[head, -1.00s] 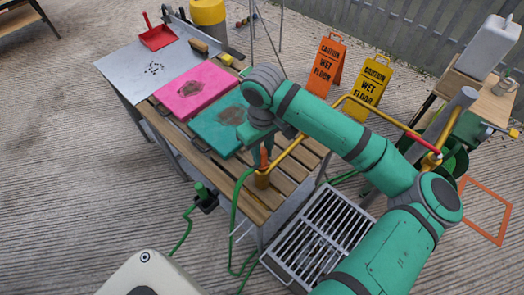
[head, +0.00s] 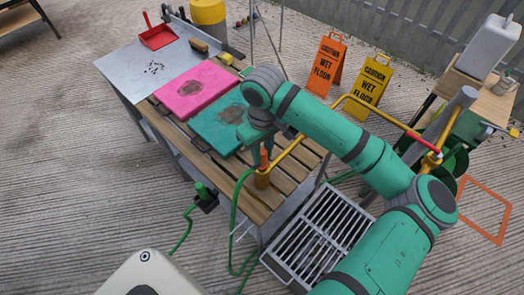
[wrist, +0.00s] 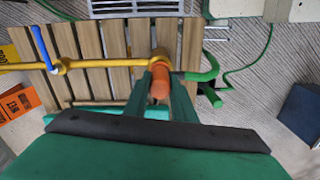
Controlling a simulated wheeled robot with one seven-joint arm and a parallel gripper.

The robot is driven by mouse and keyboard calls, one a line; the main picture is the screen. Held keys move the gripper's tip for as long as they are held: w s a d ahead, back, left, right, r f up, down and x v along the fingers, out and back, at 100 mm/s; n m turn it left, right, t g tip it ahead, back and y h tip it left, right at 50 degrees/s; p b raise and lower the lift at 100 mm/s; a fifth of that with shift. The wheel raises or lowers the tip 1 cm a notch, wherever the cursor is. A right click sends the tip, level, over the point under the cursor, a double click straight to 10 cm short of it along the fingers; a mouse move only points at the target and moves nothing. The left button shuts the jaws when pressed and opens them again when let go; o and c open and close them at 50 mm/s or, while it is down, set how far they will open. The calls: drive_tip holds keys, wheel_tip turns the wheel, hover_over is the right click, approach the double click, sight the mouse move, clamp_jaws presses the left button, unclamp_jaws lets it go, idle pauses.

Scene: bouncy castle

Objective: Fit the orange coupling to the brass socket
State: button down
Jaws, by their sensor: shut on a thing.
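My gripper (wrist: 160,88) is shut on the orange coupling (wrist: 160,80), with a green finger on each side of it. In the head view the coupling (head: 264,158) stands roughly upright, directly above the brass socket (head: 262,179) at the table's near right corner. The socket also shows in the wrist view (wrist: 160,54), just beyond the coupling. The two look very close or touching; I cannot tell whether the coupling is seated. A green hose (wrist: 205,75) runs beside the coupling. My arm and gripper body hide part of the coupling in the head view.
A yellow pipe (head: 340,98) with a red-ended part crosses near my arm. The slatted table (head: 232,190) holds pink (head: 195,92) and teal mats (head: 215,125). A metal grate (head: 318,235) lies to the right. Wet-floor signs (head: 327,66) stand behind.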

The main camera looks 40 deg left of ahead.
drive_tip(key=shift+f, duration=1.05)
idle(0.8)
drive_tip(key=c, duration=1.4)
unclamp_jaws()
wheel_tip(320, 180, up, 11)
drive_tip(key=shift+f, duration=0.1)
